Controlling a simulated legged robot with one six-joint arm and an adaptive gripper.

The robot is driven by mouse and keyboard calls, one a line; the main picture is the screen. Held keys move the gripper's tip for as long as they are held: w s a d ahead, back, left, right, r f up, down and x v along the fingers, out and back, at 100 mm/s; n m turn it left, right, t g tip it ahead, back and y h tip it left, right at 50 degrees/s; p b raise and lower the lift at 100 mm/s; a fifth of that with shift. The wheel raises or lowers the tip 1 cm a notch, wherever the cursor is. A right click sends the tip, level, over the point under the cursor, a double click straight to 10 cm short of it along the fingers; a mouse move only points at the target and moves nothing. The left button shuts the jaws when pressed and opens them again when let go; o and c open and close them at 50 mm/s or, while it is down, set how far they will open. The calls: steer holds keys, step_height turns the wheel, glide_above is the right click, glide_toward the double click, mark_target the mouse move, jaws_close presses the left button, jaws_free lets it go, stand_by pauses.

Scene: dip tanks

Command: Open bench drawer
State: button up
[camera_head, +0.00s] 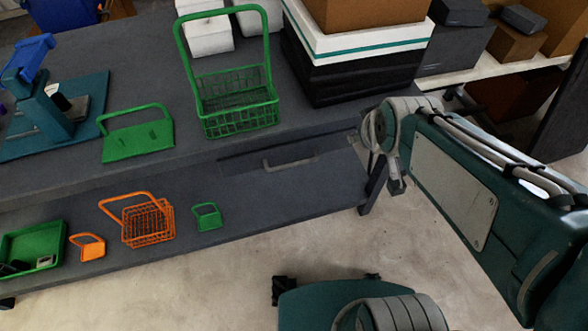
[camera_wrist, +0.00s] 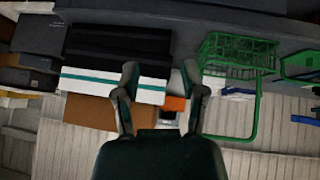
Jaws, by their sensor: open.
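The dark grey bench (camera_head: 60,170) runs across the head view. Its drawer (camera_head: 237,166) is set under the top, towards the right end, and looks closed. A grey bar handle (camera_head: 290,163) crosses the drawer front. My arm comes in from the right of the head view, with its bent joint near the bench's right end; my fingers cannot be made out there. In the wrist view my gripper (camera_wrist: 160,78) is open, with nothing between the fingertips. The handle cannot be made out in the wrist view, so its distance from the fingers is unclear.
On the bench top stand a tall-handled green basket (camera_head: 238,100), a green lidded piece (camera_head: 138,142), a blue-green press (camera_head: 40,105) and stacked boxes (camera_head: 350,60). The lower shelf holds an orange basket (camera_head: 148,222) and a green tray (camera_head: 32,248).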

steer(key=w+a+f+n+t, duration=0.2)
steer(key=w+a+f+n, duration=0.25)
steer(key=w+f, duration=0.4)
steer(key=n+t+y, duration=0.4)
steer(key=n+t, duration=0.2)
steer(key=n, duration=0.7)
glide_toward(296, 164)
steer(key=x, duration=1)
steer(key=shift+w+f, duration=0.35)
jaws_close()
